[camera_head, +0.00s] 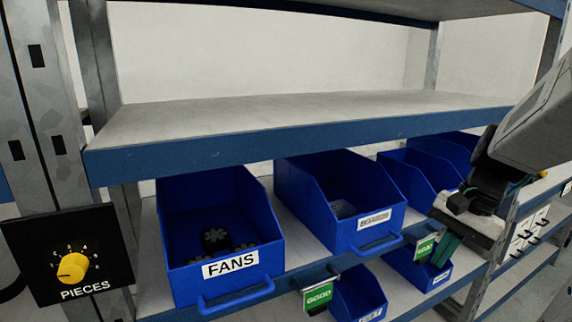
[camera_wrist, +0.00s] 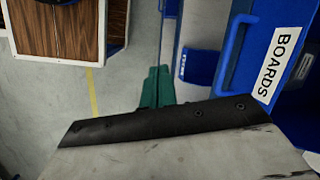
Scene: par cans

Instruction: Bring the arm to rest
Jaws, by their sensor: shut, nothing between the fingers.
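My arm comes in from the right of the head view, in front of the shelf rack. My gripper (camera_head: 440,255) hangs at its end with teal fingers pointing down, in front of the right-hand blue bins. In the wrist view the teal fingers (camera_wrist: 158,88) lie side by side, shut and empty, over the grey floor. A blue bin labelled BOARDS (camera_wrist: 236,60) is to their right, apart from them. The arm hides part of the bins and shelf behind it.
A blue FANS bin (camera_head: 180,278) holds a few black parts. Another blue bin (camera_head: 300,205) stands beside it. The shelf above (camera_head: 300,112) is bare. A PIECES dial (camera_head: 72,267) is at left. A wood-sided cabinet (camera_wrist: 60,30) stands on the floor.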

